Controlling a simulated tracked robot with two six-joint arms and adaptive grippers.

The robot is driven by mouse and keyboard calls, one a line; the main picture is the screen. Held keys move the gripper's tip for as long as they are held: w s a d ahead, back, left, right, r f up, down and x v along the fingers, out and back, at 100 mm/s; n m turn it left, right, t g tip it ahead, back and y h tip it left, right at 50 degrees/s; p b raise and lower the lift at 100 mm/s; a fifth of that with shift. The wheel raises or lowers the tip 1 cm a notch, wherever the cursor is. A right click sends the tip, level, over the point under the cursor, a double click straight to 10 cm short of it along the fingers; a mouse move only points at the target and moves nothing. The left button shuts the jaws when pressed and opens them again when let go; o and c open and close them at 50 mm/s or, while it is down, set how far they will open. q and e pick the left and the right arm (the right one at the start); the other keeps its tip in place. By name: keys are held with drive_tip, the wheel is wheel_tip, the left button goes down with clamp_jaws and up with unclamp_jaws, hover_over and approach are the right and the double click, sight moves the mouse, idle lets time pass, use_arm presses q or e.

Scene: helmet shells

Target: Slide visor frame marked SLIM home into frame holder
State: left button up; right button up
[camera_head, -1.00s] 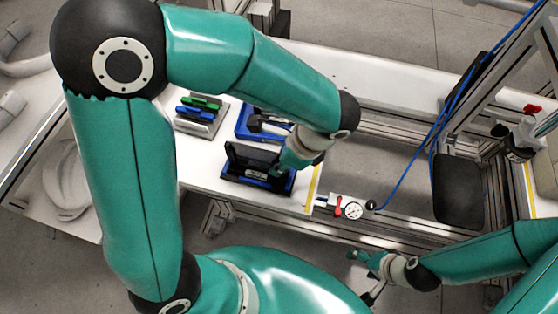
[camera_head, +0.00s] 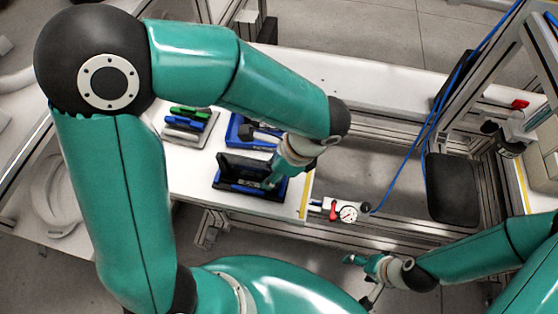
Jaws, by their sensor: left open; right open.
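A black, upright plate-like part (camera_head: 240,165), which looks like the visor frame, stands in a dark holder with a blue edge (camera_head: 232,187) near the front of the white table. I cannot read a SLIM mark on it, nor tell how deep it sits. My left gripper (camera_head: 270,182) points down at the right end of this holder, close to the black part. It is open; its fingertips are small and partly hidden, so contact is unclear. My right gripper (camera_head: 358,261) is open and empty, low in front of the bench, well away from the holder.
A blue tray with dark parts (camera_head: 238,128) lies just behind the holder. A rack with green, blue and grey pieces (camera_head: 187,122) stands to its left. A dial gauge with a red handle (camera_head: 346,213) is right of the table's yellow-striped edge. My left arm covers much of the left.

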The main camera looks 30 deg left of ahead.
use_arm(q)
drive_tip(key=v, duration=1.1)
drive_tip(key=shift+r, duration=0.25)
drive_tip(key=shift+d, duration=0.15)
